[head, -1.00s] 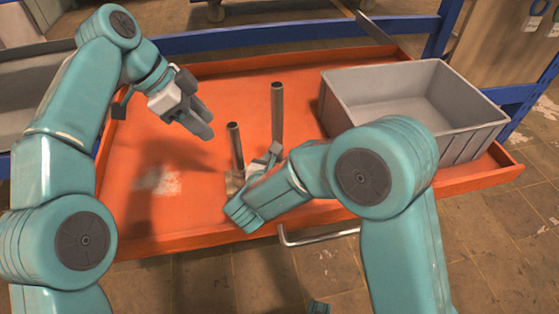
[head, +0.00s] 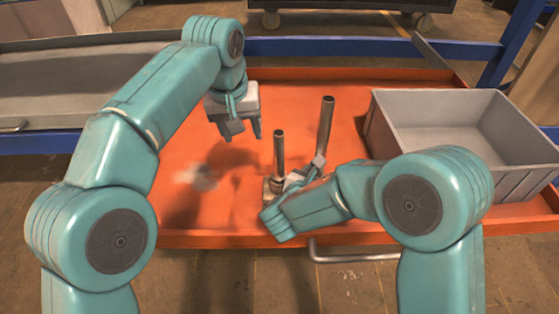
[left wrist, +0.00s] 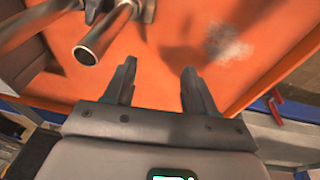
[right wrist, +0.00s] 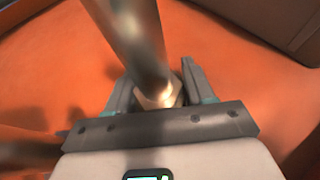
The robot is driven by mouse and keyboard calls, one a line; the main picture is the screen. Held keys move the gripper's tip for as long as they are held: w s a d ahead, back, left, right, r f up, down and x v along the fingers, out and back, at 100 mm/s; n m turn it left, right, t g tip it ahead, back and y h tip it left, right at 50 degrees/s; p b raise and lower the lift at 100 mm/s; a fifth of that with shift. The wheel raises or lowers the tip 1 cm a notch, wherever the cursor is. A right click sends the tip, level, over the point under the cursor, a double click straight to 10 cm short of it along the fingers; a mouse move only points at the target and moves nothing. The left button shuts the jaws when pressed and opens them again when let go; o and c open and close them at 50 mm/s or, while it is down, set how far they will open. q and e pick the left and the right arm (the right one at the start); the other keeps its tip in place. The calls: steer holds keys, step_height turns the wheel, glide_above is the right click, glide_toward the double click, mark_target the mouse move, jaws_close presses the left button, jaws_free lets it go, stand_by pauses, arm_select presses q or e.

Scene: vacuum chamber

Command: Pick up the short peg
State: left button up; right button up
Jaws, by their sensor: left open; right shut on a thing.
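The short peg (head: 279,154) is a dark metal tube standing upright left of the taller peg (head: 326,127) on the orange tray (head: 350,96). The arm partly hides the peg's foot in the head view. My left gripper (head: 245,131) is open and empty, pointing down, left of both pegs and apart from them. The left wrist view shows the short peg's open end (left wrist: 88,53).
A grey crate (head: 480,165) stands on the right of the tray. A blue frame (head: 350,47) runs behind the tray, and a metal handle (head: 350,253) is at its front. The tray's left part is clear, with a worn pale patch (head: 200,177).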

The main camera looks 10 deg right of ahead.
mark_target(279, 148)
arm_select(q)
steer(key=s+d+r+t, duration=0.2)
steer(key=s+d+r, duration=0.4)
steer(key=shift+y, duration=0.4)
steer(key=x, duration=0.7)
steer(key=d+x, duration=0.1)
steer(key=x, duration=0.3)
steer(key=shift+w+f, duration=0.15)
steer(key=shift+w, duration=0.05)
steer(key=shift+t, duration=0.3)
jaws_close()
